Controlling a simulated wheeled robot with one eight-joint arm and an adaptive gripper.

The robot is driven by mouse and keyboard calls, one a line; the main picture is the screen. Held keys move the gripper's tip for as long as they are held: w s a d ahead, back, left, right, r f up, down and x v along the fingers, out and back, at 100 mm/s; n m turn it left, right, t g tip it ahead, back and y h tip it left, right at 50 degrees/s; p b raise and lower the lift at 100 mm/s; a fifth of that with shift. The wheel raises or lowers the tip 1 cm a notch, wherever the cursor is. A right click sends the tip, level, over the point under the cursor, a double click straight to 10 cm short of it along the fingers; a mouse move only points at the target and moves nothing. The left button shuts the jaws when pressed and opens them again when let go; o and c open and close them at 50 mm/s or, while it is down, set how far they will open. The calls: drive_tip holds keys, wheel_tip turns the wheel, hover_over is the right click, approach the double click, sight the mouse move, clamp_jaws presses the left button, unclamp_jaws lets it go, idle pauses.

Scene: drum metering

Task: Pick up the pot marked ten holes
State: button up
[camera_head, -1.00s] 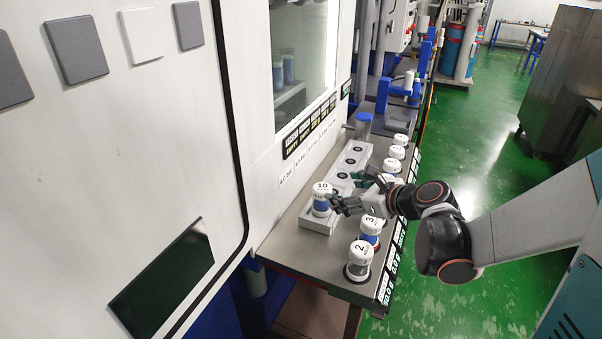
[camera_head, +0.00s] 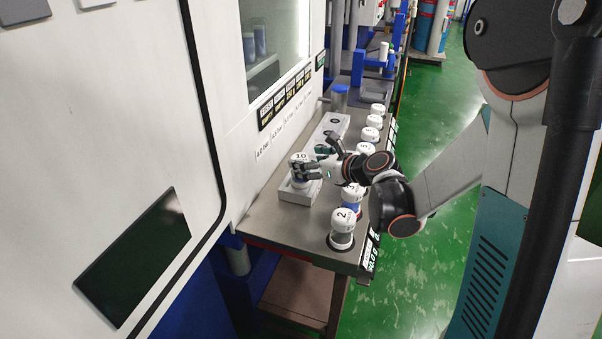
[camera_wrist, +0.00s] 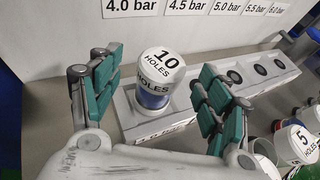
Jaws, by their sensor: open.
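The pot marked 10 holes (camera_wrist: 158,78) has a white lid and a blue band, and stands upright at the near end of a grey block with holes. In the head view the same pot (camera_head: 301,158) is partly hidden by my fingers. My gripper (camera_wrist: 155,105) is open, with green-padded fingers on both sides of the pot in the wrist view. A gap shows between the pot and the fingers there. In the head view my gripper (camera_head: 308,168) reaches the pot from the right.
The grey block (camera_wrist: 281,72) has several empty round seats beyond the pot. Pot 2 (camera_head: 343,222) and several others stand in a row along the table's right edge. Pot 5 (camera_wrist: 299,144) is right of my gripper. A white machine wall with pressure labels (camera_wrist: 130,7) rises behind the block.

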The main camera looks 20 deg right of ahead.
drive_tip(key=b+x, duration=0.1)
drive_tip(key=x, duration=0.3)
drive_tip(key=shift+d+f+b, duration=0.15)
drive_tip(key=shift+f+b, duration=0.05)
drive_tip(key=shift+b, duration=0.1)
drive_tip(key=shift+w, duration=0.25)
drive_tip(key=c, duration=1.4)
drive_tip(key=shift+r, duration=0.15)
